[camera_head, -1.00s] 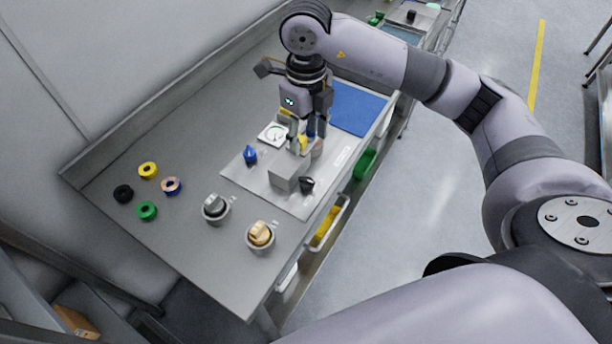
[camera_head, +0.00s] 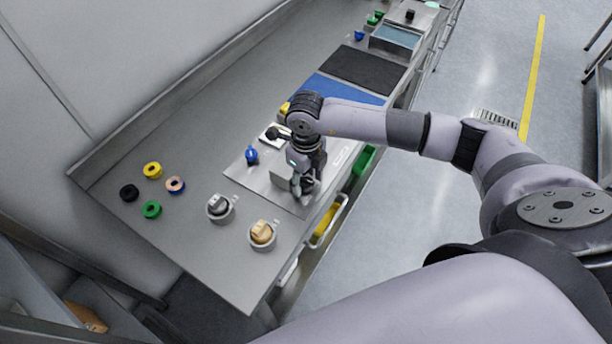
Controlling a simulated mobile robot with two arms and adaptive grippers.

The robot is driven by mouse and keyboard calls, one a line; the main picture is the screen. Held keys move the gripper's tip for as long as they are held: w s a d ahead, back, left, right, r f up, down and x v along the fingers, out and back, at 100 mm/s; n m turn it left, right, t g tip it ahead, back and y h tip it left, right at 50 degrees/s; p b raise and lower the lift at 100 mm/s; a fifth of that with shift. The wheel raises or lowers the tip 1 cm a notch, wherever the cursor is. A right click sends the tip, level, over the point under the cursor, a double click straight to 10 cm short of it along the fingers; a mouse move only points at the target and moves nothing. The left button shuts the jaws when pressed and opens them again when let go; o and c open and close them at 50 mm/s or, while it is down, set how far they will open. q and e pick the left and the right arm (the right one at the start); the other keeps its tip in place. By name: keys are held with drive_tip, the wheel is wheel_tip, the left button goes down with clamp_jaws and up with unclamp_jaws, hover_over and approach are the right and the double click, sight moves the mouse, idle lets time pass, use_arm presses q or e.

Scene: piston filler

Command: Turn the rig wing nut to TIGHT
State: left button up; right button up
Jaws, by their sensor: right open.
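The rig is a grey plate (camera_head: 240,172) on the bench, with a metal block (camera_head: 281,177) on it that my right arm partly covers. My right gripper (camera_head: 301,195) points down over the front end of the block, with its jaws open. The small black winged part on that end of the block, seen earlier, is now hidden behind the gripper, so I cannot tell whether the fingers touch it. A blue handle (camera_head: 251,155) stands on the plate left of the gripper. My left gripper is out of view.
Several tape-like rings, including a yellow ring (camera_head: 152,170) and a green ring (camera_head: 151,209), lie at the left. A grey-knobbed cup (camera_head: 220,207) and a tan-topped cup (camera_head: 262,234) stand near the front. A blue mat (camera_head: 340,91) and a black mat (camera_head: 362,68) lie behind.

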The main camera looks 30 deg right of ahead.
clamp_jaws()
drive_tip(key=shift+f+m+b, duration=0.15)
drive_tip(key=shift+m+b, duration=0.4)
drive_tip(key=shift+m, duration=0.45)
drive_tip(key=shift+m+b, duration=0.35)
drive_tip(key=shift+m, duration=0.95)
unclamp_jaws()
drive_tip(key=shift+r, duration=0.2)
